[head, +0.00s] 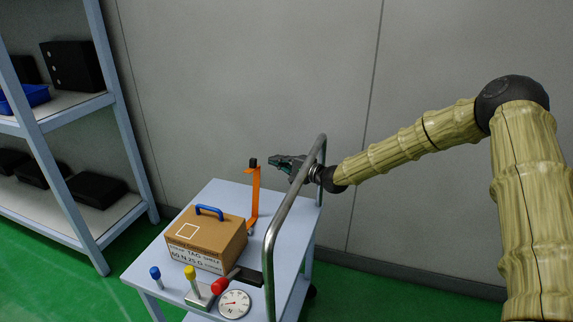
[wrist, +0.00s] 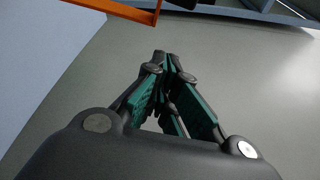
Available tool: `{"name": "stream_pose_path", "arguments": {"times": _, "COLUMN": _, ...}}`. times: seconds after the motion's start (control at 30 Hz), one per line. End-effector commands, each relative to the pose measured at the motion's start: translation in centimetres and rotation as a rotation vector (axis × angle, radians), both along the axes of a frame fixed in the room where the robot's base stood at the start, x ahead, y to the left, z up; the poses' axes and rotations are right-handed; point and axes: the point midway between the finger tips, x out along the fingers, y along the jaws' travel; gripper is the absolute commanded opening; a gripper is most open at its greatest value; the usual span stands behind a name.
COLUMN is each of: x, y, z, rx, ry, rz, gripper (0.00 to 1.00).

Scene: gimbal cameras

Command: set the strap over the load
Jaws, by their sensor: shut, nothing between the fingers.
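The load is a brown cardboard box (head: 205,240) with a blue handle, standing on the cart top. The orange strap (head: 254,195) stands upright behind the box's right side, with a black piece at its top end. It is not over the box. Part of an orange bar, apparently the strap (wrist: 125,10), crosses the top left of the wrist view. My gripper (head: 277,161) is just right of the strap's top and above the cart. In the wrist view my gripper (wrist: 165,58) has its fingertips together, with nothing between them.
The pale cart (head: 145,272) carries blue, yellow and red knobs and a round dial (head: 234,304) at its front. Its metal push handle (head: 285,215) rises on the right, near my gripper. A shelf unit (head: 60,180) with black boxes stands left. A grey wall is behind.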

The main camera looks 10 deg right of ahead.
Motion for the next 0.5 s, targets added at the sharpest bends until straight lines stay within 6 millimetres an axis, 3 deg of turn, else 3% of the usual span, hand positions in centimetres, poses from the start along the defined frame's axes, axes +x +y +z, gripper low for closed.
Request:
{"name": "stream_pose_path", "arguments": {"times": 0.37, "x": 3.0, "y": 2.6, "z": -0.4, "rx": -0.001, "ry": 0.000, "rz": 0.002, "gripper": 0.00}}
{"name": "stream_pose_path", "arguments": {"times": 0.5, "x": 1.7, "y": 3.1, "z": 0.1, "rx": 0.001, "ry": 0.001, "rz": 0.002, "gripper": 0.00}}
